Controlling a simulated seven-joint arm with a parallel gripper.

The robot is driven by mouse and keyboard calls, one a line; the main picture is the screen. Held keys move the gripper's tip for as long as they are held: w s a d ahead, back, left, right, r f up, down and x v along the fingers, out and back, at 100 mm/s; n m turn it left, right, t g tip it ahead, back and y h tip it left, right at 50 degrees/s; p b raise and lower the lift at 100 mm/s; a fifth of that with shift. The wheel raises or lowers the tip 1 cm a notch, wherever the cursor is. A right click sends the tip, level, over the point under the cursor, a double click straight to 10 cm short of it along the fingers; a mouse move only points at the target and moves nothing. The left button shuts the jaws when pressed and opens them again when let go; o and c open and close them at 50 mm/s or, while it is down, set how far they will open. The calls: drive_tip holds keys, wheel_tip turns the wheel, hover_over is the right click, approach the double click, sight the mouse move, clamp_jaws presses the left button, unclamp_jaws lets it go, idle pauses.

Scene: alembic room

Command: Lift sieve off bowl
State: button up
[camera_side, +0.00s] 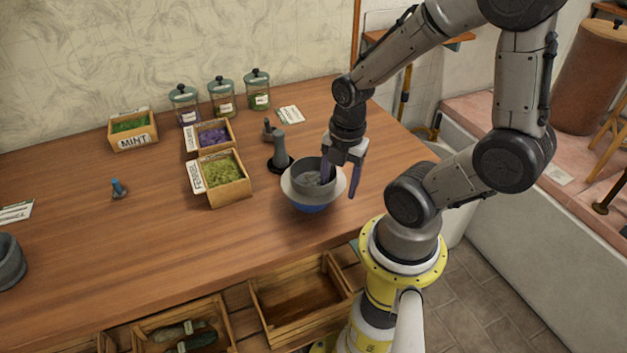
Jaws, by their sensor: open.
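A grey sieve (308,172) sits on a bowl (309,207) that is blue at its base with a pale rim, near the right front of the wooden table. My gripper (341,184) points down at the right side of the sieve. Its jaws are open, with one finger at or inside the sieve's right rim and the other outside it, to the right. I cannot tell whether either finger touches the rim.
A dark upright stand (280,155) is close behind the bowl. Wooden boxes of green fennel (222,175), purple herb (212,137) and mint (132,130) stand left and behind, with lidded jars (222,99) farther back. The table's left middle (110,225) is mostly clear. Open drawers (298,303) lie below the front edge.

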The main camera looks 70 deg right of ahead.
clamp_jaws()
idle(0.3)
drive_tip(key=shift+r, duration=0.1)
